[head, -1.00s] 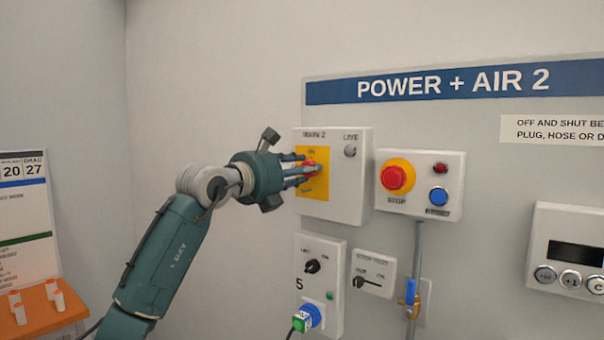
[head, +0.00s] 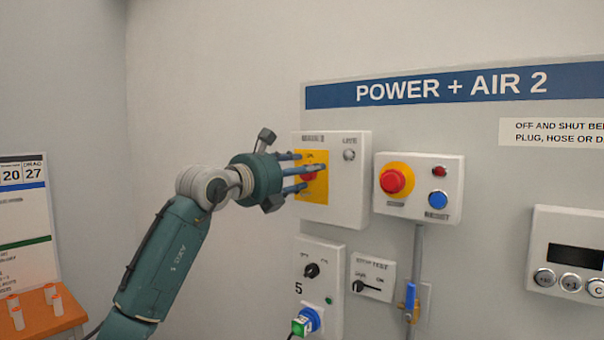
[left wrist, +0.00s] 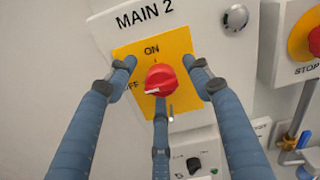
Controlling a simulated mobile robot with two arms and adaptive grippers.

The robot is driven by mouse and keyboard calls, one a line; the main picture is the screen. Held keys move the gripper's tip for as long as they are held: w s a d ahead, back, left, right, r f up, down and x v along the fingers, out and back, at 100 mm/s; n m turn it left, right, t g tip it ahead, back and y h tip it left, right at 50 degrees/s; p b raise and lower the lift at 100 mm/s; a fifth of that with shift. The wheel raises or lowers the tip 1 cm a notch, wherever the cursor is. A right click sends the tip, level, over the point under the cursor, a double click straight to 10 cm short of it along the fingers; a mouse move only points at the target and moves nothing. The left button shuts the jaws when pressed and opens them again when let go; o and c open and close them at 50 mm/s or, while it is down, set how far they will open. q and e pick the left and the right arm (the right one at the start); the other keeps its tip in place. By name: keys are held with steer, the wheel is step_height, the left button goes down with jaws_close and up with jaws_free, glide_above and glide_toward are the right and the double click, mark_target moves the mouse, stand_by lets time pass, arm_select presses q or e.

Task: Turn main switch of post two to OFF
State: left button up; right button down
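The main switch is a red rotary knob (left wrist: 163,79) on a yellow plate (left wrist: 178,46) under the label MAIN 2 in the left wrist view. ON is marked above it and OFF at its left. The knob's white mark is at its lower left, on the OFF side. In the head view the knob (head: 309,174) is partly hidden behind my fingers. My right gripper is not in view.
A grey LIVE lamp (head: 349,155) is on the same box. A red STOP button (head: 393,181) and blue RESET button (head: 438,199) are close to the right. A socket panel with a plug (head: 302,324) and a blue-handled valve (head: 410,296) are below.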

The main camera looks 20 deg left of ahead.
arm_select(q)
steer(key=shift+s+a+f, duration=0.15)
steer(key=shift+s, duration=0.05)
steer(key=v, duration=1.1)
steer(key=shift+s, duration=0.3)
